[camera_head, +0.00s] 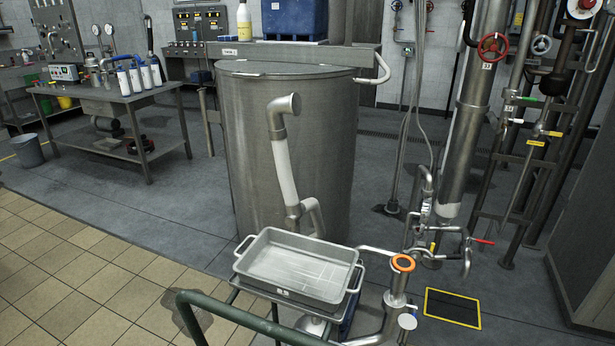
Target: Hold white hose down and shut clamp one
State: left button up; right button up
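A white hose (285,172) runs down the front of a large steel tank (238,130). Its upper end meets a steel elbow (283,104) that comes out of the tank wall. Its lower end meets a bent steel pipe (313,212) just above a metal tray. I cannot make out a clamp on either hose end, nor a number marking clamp one. Neither of my grippers shows in the head view.
The metal tray (256,249) stands on a stand before the tank. A green rail (240,316) crosses the front. An orange ring (403,263) tops a pipe to the right. A table (118,96) with bottles stands at left. The tiled floor (75,270) is clear.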

aim_at(292, 105)
jog(key=i+j, duration=0.15)
jog(key=j, duration=0.15)
jog(key=i+j, duration=0.15)
jog(key=j, duration=0.2)
jog(key=i+j+z, duration=0.1)
jog(key=k+u, duration=0.15)
jog(key=u, duration=1)
jog(key=l, duration=0.05)
